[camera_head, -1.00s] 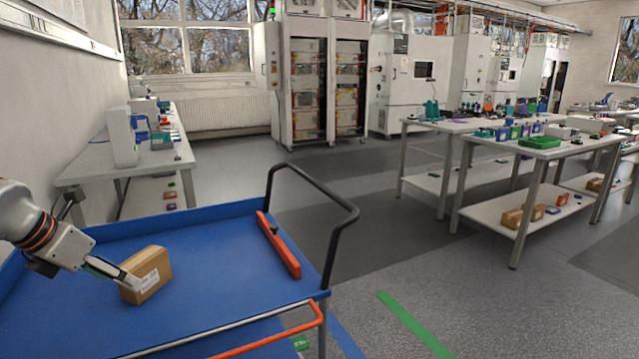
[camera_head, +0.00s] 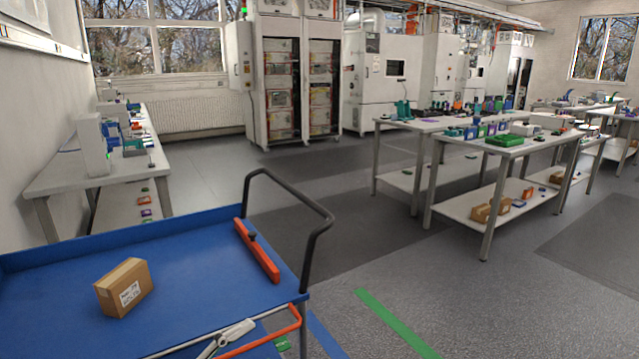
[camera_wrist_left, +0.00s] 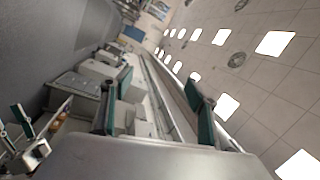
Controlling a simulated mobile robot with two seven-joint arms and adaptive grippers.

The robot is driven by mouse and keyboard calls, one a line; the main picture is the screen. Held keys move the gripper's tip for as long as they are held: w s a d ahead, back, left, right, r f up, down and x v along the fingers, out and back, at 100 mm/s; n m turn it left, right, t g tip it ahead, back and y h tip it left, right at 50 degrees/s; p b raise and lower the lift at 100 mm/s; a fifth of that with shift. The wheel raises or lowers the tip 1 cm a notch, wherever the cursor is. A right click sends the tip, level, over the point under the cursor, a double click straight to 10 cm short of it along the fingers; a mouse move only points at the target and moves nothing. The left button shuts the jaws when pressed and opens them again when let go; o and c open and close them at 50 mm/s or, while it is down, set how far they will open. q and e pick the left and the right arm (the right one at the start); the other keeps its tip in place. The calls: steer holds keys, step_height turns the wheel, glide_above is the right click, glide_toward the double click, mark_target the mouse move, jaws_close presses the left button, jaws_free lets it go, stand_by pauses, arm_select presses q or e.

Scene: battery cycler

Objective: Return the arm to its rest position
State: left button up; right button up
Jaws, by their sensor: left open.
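My left gripper (camera_wrist_left: 158,84) shows in the left wrist view with its two teal-padded fingers spread apart and nothing between them. That view is rolled sideways, with ceiling lights on the right and benches on the left. In the head view, a pale jointed part at the bottom edge, in front of the cart rail, looks like part of my own arm; I cannot tell which. A brown cardboard box (camera_head: 124,288) with a white label stands on the blue cart top (camera_head: 190,270), with no gripper touching it.
The cart has a black handle (camera_head: 318,240) and an orange bar (camera_head: 257,250) along its right side. A white workbench (camera_head: 65,175) stands behind it at the left. Benches with a green tray (camera_head: 503,140) are at the right. Open grey floor lies between them.

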arm_select(q)
steer(key=s+a+f+n+t+y+p, duration=0.1)
steer(key=s+a+f+n+y, duration=0.15)
steer(key=f+n, duration=0.3)
steer(key=s+a+f+n+y, duration=0.2)
steer(key=f+n+y, duration=0.2)
steer(key=f+n, duration=0.15)
steer(key=s+a+f+n+t+y+p, duration=0.1)
steer(key=s+a+f+n+y, duration=0.1)
steer(key=f+n+y, duration=0.3)
steer(key=s+a+f+n+g+y, duration=0.1)
steer(key=s+f+n+g, duration=0.3)
steer(key=s+f, duration=0.8)
steer(key=shift+s+a, duration=0.1)
